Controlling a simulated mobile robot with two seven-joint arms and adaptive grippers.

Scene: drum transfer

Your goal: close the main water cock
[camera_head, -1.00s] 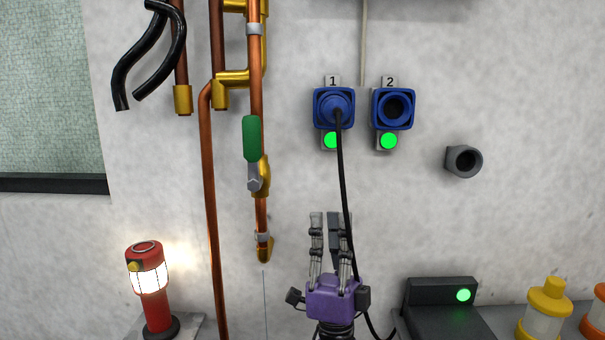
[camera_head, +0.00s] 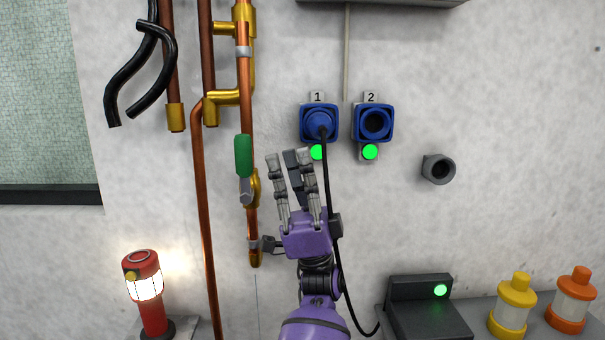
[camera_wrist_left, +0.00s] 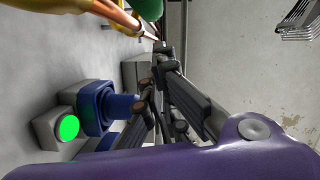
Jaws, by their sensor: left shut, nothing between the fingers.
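The water cock is a brass valve (camera_head: 253,188) on the copper pipe, with a lever that has a green handle (camera_head: 243,155). The handle points up, in line with the pipe. In the left wrist view the green handle (camera_wrist_left: 147,7) shows at the top edge, cut off. My left gripper (camera_head: 288,156), with a purple palm, is shut and empty. Its fingers point up, to the right of the handle and apart from it in the picture. The wrist view shows the fingers (camera_wrist_left: 160,75) close together, away from the handle. My right gripper is in neither view.
Blue sockets 1 (camera_head: 317,122) and 2 (camera_head: 374,123) are on the wall. A black cable (camera_head: 330,220) hangs from socket 1 just right of my gripper. A lit red lantern (camera_head: 147,290) stands lower left. Black hoses (camera_head: 130,75) hang upper left.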

